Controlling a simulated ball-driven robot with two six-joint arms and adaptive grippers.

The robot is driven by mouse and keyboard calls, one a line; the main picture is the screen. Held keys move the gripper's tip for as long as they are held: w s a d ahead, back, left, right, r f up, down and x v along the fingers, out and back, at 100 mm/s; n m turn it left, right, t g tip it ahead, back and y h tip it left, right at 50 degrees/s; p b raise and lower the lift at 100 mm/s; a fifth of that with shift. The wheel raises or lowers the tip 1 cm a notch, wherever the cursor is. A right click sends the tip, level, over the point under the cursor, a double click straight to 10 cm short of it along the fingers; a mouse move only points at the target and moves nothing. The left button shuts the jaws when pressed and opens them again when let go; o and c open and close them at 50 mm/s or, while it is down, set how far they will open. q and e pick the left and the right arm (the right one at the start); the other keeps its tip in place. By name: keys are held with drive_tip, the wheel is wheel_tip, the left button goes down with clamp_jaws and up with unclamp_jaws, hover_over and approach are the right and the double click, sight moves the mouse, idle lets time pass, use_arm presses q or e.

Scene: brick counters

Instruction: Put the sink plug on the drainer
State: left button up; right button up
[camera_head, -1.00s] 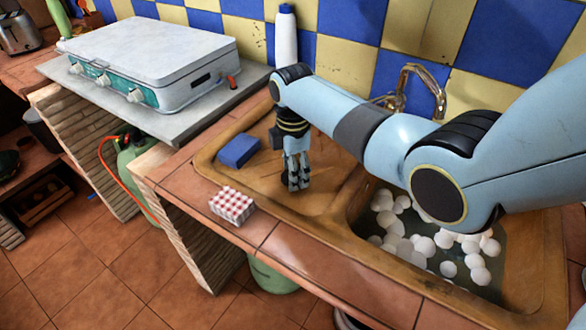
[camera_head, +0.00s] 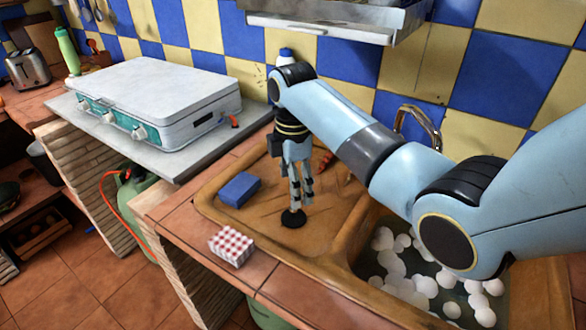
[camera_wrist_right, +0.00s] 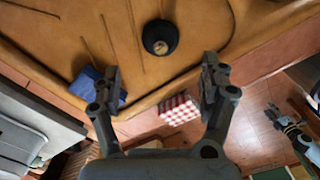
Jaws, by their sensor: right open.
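The sink plug (camera_head: 293,218) is a small black disc. It lies on the ribbed brown drainer (camera_head: 240,219), near the front rim. My right gripper (camera_head: 303,198) points down just above the plug. In the right wrist view its fingers (camera_wrist_right: 160,70) are spread, with nothing between them, and the plug is apart from them. A pale blue arm of mine with a small dark gripper (camera_wrist_right: 287,118), seemingly the left, shows at the right edge there; its jaws are unclear.
A blue sponge (camera_head: 239,189) lies left on the drainer and a red-checked box (camera_head: 231,246) on the tiled front edge. The sink basin (camera_head: 352,262) at right holds white balls or cups. A white stove (camera_head: 155,97) stands at left. A metal shelf (camera_head: 340,25) hangs above.

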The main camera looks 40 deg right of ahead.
wheel_tip(320, 180, up, 4)
drive_tip(key=shift+f, duration=0.1)
idle(0.6)
